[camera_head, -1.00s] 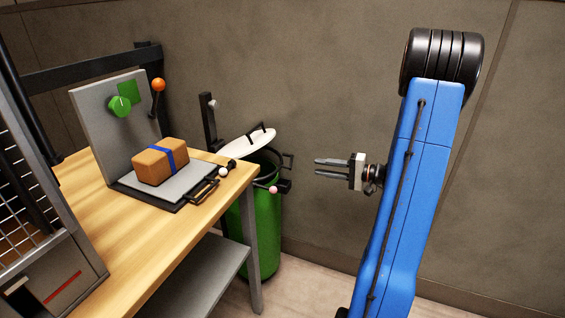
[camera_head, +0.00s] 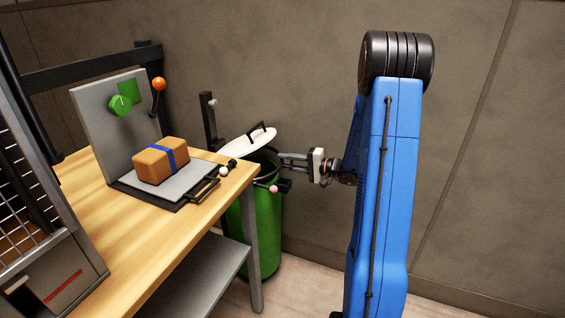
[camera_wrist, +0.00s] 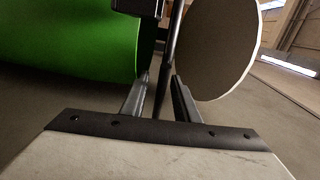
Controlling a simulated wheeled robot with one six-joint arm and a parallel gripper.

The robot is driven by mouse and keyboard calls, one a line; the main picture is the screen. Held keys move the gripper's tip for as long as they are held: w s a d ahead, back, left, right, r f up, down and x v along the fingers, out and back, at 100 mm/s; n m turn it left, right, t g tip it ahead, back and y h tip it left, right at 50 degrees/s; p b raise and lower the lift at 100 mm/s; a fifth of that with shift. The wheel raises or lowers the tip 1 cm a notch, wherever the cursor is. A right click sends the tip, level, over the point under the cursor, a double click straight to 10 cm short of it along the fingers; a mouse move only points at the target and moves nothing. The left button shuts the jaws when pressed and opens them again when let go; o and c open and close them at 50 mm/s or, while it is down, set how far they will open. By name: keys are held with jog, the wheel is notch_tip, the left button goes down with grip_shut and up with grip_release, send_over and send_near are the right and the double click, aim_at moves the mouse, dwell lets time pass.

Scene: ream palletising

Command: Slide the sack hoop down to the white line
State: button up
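The black sack hoop (camera_head: 262,158) sits at the mouth of the green bin (camera_head: 262,235), with a small black handle on its right side. A white lid (camera_head: 247,142) is tilted up behind it. My gripper (camera_head: 284,161) points left, with its fingertips at that handle. In the wrist view my gripper's fingers (camera_wrist: 160,88) are apart, with a thin dark bar (camera_wrist: 169,60) between them. I cannot tell whether they touch it. The green bin (camera_wrist: 70,45) is on the left there and a pale disc, likely the lid (camera_wrist: 215,50), on the right. I cannot make out the white line.
A wooden table (camera_head: 120,235) stands left of the bin, holding a brown parcel (camera_head: 160,161) with a blue band. A black post (camera_head: 207,122) rises behind the bin. A pink knob (camera_head: 273,189) sticks out near the rim.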

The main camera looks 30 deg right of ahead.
jog(key=shift+x, duration=0.85)
grip_shut()
notch_tip(320, 180, down, 2)
grip_release()
